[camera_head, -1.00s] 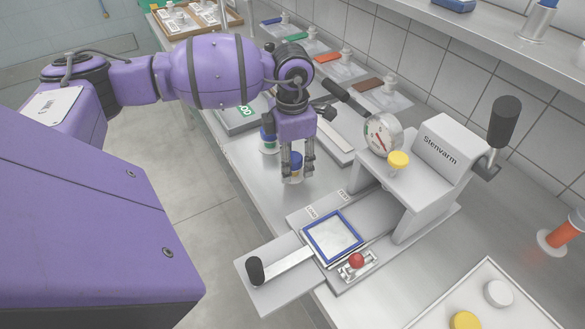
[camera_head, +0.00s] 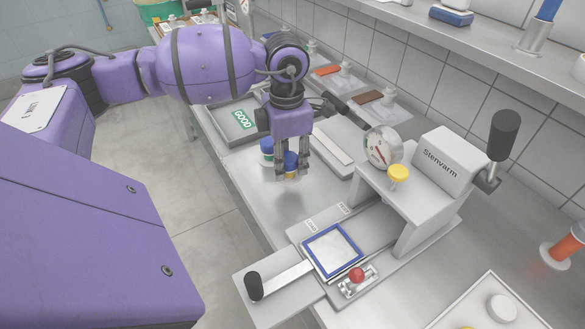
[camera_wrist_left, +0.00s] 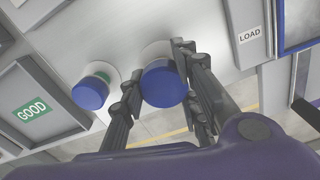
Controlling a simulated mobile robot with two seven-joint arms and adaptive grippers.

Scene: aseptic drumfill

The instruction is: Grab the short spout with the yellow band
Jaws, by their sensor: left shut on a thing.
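The short spout with the yellow band (camera_head: 290,176) has a blue cap and is between the fingers of my left gripper (camera_head: 292,166). The gripper is shut on it and points down. The spout appears to be a little above the steel bench, with a dark patch below it. In the left wrist view its blue cap (camera_wrist_left: 165,86) sits between the fingers, and the cap hides the band. A second blue-capped spout (camera_head: 266,146) stands close to the left; in the left wrist view a green band shows on it (camera_wrist_left: 103,76). My right gripper is not in view.
A tray marked GOOD (camera_head: 216,117) lies behind the spouts. The Stenvarm press (camera_head: 437,160) with a gauge (camera_head: 381,147) stands to the right. A blue-framed plate (camera_head: 332,250) lies in front. Bench space below the gripper is clear.

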